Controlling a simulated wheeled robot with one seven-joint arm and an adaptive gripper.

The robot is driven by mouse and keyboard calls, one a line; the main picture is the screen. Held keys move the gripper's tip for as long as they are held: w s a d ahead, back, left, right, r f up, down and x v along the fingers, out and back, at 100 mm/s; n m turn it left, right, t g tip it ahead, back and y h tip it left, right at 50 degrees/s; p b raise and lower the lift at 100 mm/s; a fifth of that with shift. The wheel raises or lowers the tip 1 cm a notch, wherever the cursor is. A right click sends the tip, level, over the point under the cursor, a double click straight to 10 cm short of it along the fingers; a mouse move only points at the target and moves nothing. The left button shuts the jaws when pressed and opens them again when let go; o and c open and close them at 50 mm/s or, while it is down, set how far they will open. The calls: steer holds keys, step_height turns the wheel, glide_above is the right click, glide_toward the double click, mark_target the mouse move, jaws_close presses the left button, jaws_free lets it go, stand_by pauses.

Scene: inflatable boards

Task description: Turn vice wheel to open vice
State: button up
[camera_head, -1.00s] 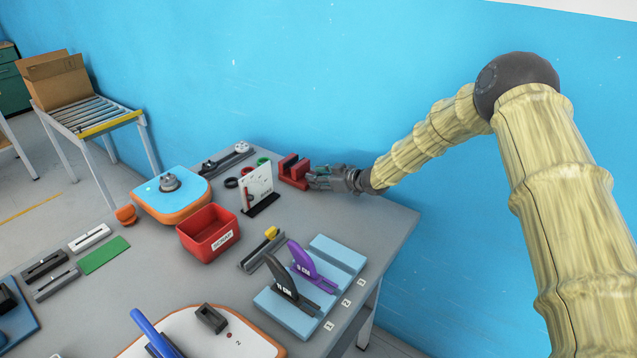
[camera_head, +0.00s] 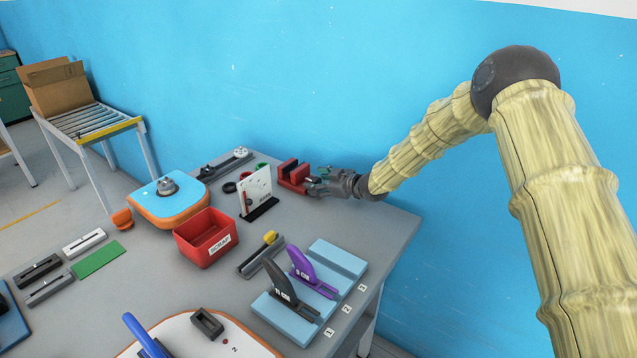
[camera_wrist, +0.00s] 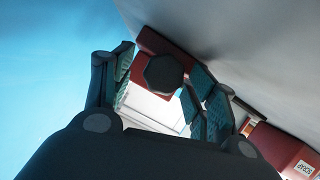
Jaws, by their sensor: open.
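The red vice (camera_head: 292,175) stands at the back right of the grey table, near the blue wall. My gripper (camera_head: 318,181) is at the vice's right side, low over the table. In the wrist view my gripper's fingers (camera_wrist: 157,95) are spread, with a dark, many-sided vice wheel (camera_wrist: 164,73) between them and slightly beyond. The red vice body (camera_wrist: 150,41) shows behind the wheel. I cannot tell whether either finger touches the wheel. The gap between the vice jaws is too small to judge.
A white panel on a black stand (camera_head: 256,190) is just left of the vice. A red scrap bin (camera_head: 206,236) and a blue block with fins (camera_head: 316,285) stand nearer. The table's right edge is close to my arm. The blue wall (camera_head: 330,90) rises behind.

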steer(key=v, duration=1.2)
steer(key=shift+w, duration=0.1)
